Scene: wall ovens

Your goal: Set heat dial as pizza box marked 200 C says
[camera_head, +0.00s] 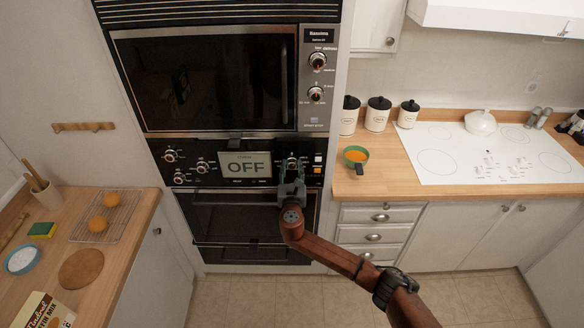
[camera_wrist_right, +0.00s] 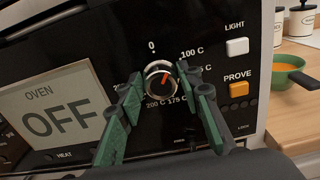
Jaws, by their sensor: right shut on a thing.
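The heat dial (camera_wrist_right: 158,78) is a round silver knob on the black oven panel. Marks 0, 100 C, 175 C and 200 C show around it; another is partly covered. Its orange pointer aims to the upper right, toward the 100 C side. My right gripper (camera_wrist_right: 160,80) has its green-padded fingers on either side of the knob, shut on it; the head view shows the right gripper (camera_head: 292,178) at the panel too. The oven display (camera_wrist_right: 57,112) reads OFF. No box marked 200 C is readable; a box (camera_head: 47,312) at the lower left has "MIX" lettering. My left gripper is out of view.
A white LIGHT button (camera_wrist_right: 237,47) and an orange PROVE button (camera_wrist_right: 239,89) sit right of the dial. A green bowl (camera_head: 355,155) stands on the right counter (camera_head: 390,184). More knobs (camera_head: 170,156) lie left of the display. The upper oven (camera_head: 205,80) is above.

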